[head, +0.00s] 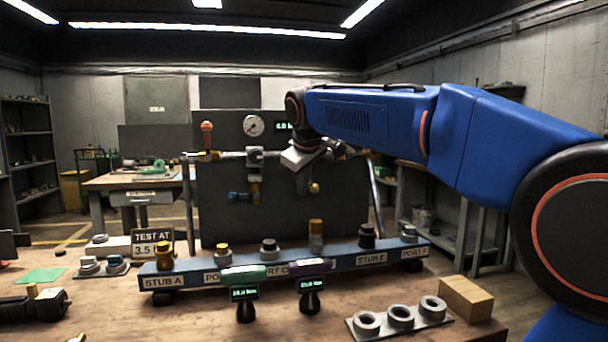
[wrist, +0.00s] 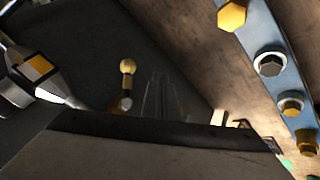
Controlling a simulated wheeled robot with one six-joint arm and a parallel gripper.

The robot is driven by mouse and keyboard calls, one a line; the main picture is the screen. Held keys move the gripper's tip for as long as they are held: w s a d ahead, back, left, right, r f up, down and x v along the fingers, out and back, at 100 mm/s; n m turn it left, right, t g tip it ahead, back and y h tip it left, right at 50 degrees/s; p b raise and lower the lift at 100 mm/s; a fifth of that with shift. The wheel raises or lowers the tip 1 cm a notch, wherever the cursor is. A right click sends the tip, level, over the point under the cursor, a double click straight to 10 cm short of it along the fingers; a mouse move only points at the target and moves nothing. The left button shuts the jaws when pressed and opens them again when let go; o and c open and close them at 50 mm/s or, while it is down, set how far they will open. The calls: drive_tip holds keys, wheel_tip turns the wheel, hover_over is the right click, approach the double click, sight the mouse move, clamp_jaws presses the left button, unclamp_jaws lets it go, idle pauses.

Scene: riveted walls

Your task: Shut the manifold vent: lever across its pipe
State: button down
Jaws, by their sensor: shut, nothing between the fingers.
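The manifold pipe (head: 228,155) runs level across the front of a dark upright panel. A red-topped fitting (head: 207,130) stands up at its left end. A valve body (head: 255,160) hangs mid-pipe with a blue-ended side piece (head: 237,196). A small yellow knob (head: 314,187) shows below my wrist, and a yellow-tipped lever (wrist: 127,75) shows in the wrist view. I cannot tell which part is the vent lever. My gripper (head: 302,182) is shut and empty in front of the pipe's right part. It hides that part of the pipe.
A round gauge (head: 253,125) sits above the pipe. A blue rail (head: 200,277) with several capped stubs lies below, on the wooden bench. Two handheld meters (head: 311,285) stand before it. A plate of grey rings (head: 358,328) and a wooden block (head: 466,297) lie at right.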

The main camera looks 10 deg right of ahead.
sight(310, 184)
drive_tip(key=shift+w+d+f, duration=0.2)
drive_tip(key=shift+w+d, duration=1.25)
drive_tip(key=shift+w, duration=0.05)
